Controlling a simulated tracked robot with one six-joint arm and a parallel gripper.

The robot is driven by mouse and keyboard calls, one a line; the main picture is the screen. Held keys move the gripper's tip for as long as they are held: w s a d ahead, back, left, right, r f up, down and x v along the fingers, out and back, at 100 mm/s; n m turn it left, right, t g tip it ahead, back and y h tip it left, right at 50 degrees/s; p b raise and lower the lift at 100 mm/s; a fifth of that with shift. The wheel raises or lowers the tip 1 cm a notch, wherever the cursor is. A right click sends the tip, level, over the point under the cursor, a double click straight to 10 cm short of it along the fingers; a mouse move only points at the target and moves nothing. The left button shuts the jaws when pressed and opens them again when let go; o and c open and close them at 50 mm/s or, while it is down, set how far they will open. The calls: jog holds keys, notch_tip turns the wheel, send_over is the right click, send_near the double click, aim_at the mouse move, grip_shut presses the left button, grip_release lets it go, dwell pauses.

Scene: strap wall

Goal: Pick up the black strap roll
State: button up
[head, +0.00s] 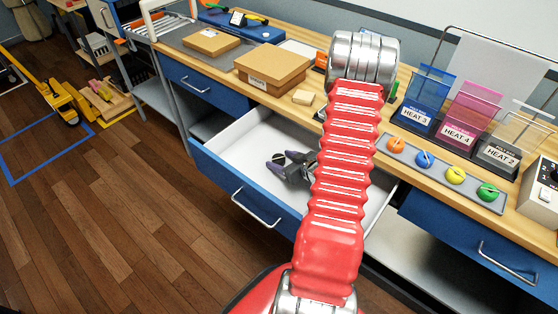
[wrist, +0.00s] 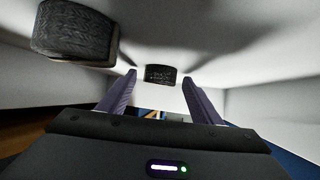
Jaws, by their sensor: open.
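My gripper (head: 284,163) is open and low inside the pulled-out white drawer (head: 235,138). In the wrist view its two purple-grey fingers (wrist: 159,80) stand apart. A small black strap roll (wrist: 160,72) shows between the fingertips there, seemingly beyond them; I cannot tell whether they touch it. A larger-looking, textured dark roll (wrist: 72,32) shows at the upper left of the wrist view, outside the fingers. In the head view a small dark patch shows by the fingertips, too small to identify.
The drawer walls surround my gripper, with the wooden worktop (head: 300,118) behind. Cardboard boxes (head: 272,68) stand on the worktop. Labelled holders (head: 419,110) and a grey strip (head: 443,172) with orange, blue, yellow and green pieces are at right.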

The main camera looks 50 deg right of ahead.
aim_at(282, 161)
jog(key=shift+c, duration=0.6)
jog(key=c, duration=1)
jog(key=shift+r, duration=0.15)
jog(key=shift+r, duration=4.9)
